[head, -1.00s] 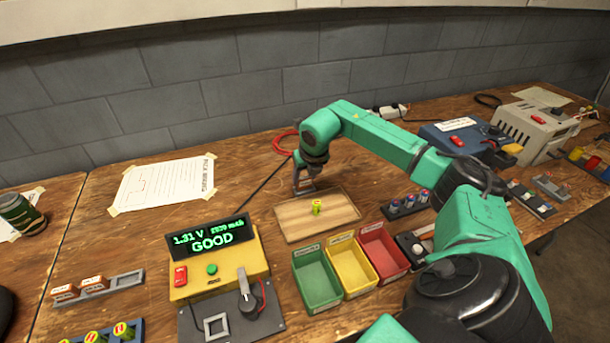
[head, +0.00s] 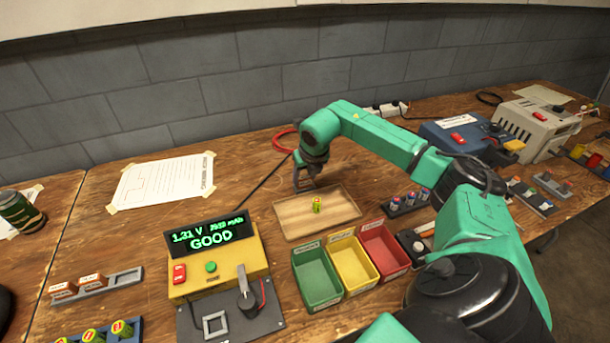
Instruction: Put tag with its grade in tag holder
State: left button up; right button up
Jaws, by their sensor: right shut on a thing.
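My right gripper (head: 304,182) is low at the back edge of the wooden tray (head: 287,220). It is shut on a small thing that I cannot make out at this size. A small yellow-green piece (head: 316,205), like a battery, stands on the tray just in front of the fingers. I cannot tell whether the fingers touch it. Orange-and-white tags (head: 92,281) sit in a grey rack (head: 125,283) at the left, which has free slots. The yellow tester (head: 255,260) shows GOOD in green. I cannot pick out the tag holder for certain. My left gripper is out of view.
Green (head: 315,278), yellow (head: 353,265) and red (head: 384,250) bins stand in front of the tray. A battery rack (head: 408,202) is right of it. A blue box (head: 455,140) and a beige charger (head: 535,128) stand farther right.

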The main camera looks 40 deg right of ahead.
jog(key=shift+f, duration=0.15)
jog(key=o, duration=1.4)
jog(key=shift+r+p, duration=2.5)
jog(key=shift+r, duration=1.05)
